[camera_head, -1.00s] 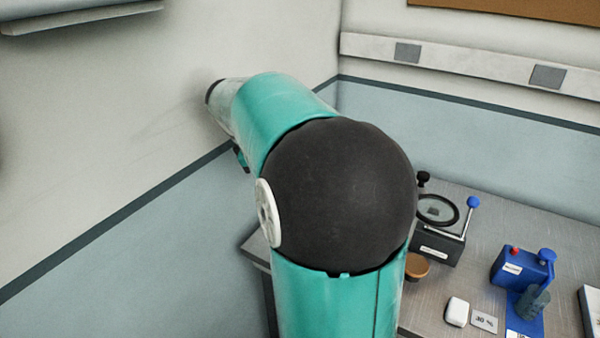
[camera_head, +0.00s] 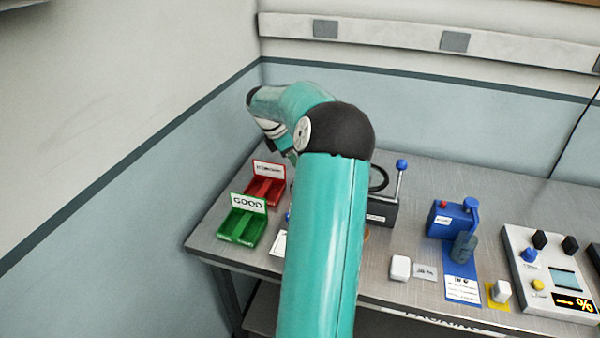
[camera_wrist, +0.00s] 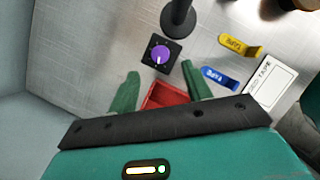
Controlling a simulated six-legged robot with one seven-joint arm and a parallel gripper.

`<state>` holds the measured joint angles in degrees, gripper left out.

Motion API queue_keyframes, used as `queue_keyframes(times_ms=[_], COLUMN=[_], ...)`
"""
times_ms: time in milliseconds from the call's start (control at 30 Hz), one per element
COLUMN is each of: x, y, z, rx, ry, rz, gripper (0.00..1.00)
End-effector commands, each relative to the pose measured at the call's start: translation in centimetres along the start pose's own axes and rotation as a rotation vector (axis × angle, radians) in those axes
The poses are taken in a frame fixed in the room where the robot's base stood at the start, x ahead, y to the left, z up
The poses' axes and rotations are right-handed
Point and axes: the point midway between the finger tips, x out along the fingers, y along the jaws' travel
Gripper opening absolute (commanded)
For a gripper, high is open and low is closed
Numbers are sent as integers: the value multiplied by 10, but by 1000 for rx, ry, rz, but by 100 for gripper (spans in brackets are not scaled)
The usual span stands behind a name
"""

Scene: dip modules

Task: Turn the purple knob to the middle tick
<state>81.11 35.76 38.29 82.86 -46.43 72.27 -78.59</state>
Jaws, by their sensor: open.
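The purple knob (camera_wrist: 160,54) shows in the wrist view on a small black square base, with a pale pointer mark toward the bottom of the picture. Its ticks are too small to read. My gripper (camera_wrist: 160,78) is open, its two green fingers spread with nothing between their tips. The knob lies beyond the fingertips, apart from them, roughly in line with the gap. In the head view I cannot make out the knob; my arm covers part of the bench.
A red tray (camera_head: 265,184) and a green GOOD tray (camera_head: 242,220) stand at the bench's left. A dark post (camera_wrist: 178,18) stands close beside the knob. Yellow (camera_wrist: 240,46) and blue (camera_wrist: 220,78) tagged pieces lie right. A blue device (camera_head: 452,220) stands farther right.

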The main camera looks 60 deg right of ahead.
Motion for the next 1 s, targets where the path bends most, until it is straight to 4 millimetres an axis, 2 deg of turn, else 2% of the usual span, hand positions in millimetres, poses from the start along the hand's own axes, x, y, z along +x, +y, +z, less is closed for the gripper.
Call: queue_keyframes(times_ms=[100,300,467,733,933,967,1000], x=[26,56,67,68,68,68,68], y=[-1,0,0,0,0,0,0], z=[0,0,0,0,0,0,0], rx=[-1,0,0,0,0,0,0], ry=[2,2,2,0,0,0,0], rz=[-3,-2,1,1,1,1,1], gripper=[49,49,49,49,10,6,6])
